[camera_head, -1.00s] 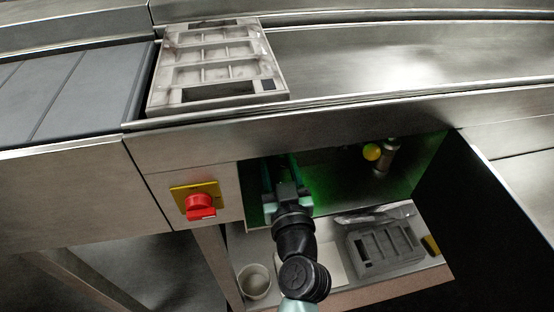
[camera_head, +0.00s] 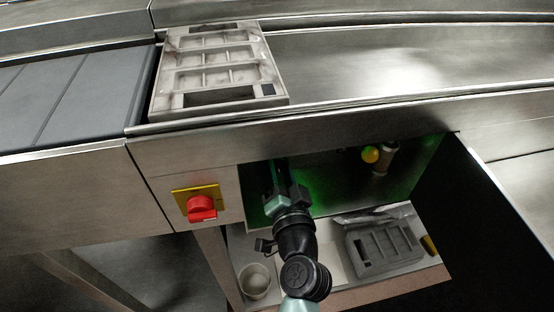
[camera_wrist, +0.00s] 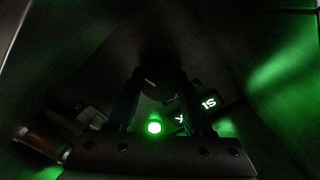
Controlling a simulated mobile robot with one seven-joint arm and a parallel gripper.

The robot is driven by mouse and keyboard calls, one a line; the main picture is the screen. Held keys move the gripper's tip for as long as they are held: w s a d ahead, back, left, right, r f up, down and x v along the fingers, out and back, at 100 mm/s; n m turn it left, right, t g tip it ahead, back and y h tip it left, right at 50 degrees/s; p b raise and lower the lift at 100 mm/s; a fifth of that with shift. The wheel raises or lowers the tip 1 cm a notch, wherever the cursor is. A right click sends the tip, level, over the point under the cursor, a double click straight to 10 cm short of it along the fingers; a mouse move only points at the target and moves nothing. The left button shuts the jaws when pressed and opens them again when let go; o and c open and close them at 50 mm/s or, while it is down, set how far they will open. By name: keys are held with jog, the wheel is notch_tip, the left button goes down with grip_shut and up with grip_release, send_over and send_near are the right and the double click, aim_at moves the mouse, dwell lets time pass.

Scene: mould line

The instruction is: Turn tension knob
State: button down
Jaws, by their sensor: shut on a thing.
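My gripper (camera_head: 285,180) reaches into the open cabinet under the line, and its fingertips are in shade in the head view. In the wrist view my gripper (camera_wrist: 160,95) has its two fingers on either side of a dark shape, the tension knob (camera_wrist: 157,82), and is shut on it. The knob's outline is barely visible in the dark. A bright green lamp (camera_wrist: 154,127) glows between the fingers. The knob is hidden in the head view.
A red rotary switch (camera_head: 201,207) on a yellow plate is left of the opening. A yellow ball (camera_head: 370,154) and metal cylinder (camera_head: 386,158) are inside at right. The dark door (camera_head: 480,220) stands open. Below are a cup (camera_head: 255,282) and grey mould (camera_head: 385,249). Another mould (camera_head: 217,65) lies above.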

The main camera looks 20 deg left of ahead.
jog(key=shift+m, duration=1.1)
jog(key=shift+c, duration=1.5)
grip_release()
jog(key=v, duration=1.3)
jog(key=shift+b, duration=0.45)
jog(key=shift+d, duration=0.1)
